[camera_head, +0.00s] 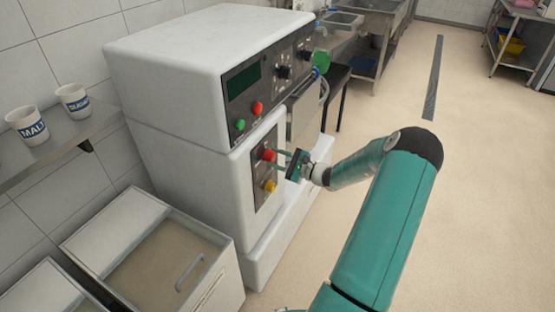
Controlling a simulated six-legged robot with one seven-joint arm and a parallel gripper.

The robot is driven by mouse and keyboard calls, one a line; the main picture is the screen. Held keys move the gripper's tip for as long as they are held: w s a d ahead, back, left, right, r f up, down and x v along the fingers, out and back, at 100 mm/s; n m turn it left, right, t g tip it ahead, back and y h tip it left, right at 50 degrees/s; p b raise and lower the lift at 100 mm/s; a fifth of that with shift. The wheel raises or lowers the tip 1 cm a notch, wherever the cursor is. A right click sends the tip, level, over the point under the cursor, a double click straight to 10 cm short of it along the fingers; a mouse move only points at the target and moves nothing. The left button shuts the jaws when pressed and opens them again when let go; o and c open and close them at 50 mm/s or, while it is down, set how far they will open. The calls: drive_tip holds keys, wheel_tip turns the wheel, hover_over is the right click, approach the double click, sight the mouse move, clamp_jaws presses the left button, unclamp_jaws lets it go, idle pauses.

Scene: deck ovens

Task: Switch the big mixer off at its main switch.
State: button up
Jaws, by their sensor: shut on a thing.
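The big mixer (190,55) is a large white machine at the left middle, with a dark upper panel carrying a green display (243,81), buttons and dials. Below it, a smaller grey panel (262,174) on the front bears a red switch (268,155) and a yellow one (270,186). My gripper (278,156) reaches in from the right, and its thin teal fingers are shut on the red switch. The fingers partly hide the right side of the switch, and I cannot read its position or any label.
White bins (232,284) stand in front of the mixer at lower left, one open-topped.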

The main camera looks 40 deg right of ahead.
drive_tip(key=n, duration=0.5)
drive_tip(key=shift+n, duration=0.3)
drive_tip(key=shift+r+n, duration=0.1)
drive_tip(key=shift+n, duration=2.1)
drive_tip(key=o, duration=1)
drive_tip(key=v, duration=1.3)
drive_tip(key=shift+s+d, duration=0.1)
drive_tip(key=shift+s, duration=0.3)
drive_tip(key=shift+r, duration=0.1)
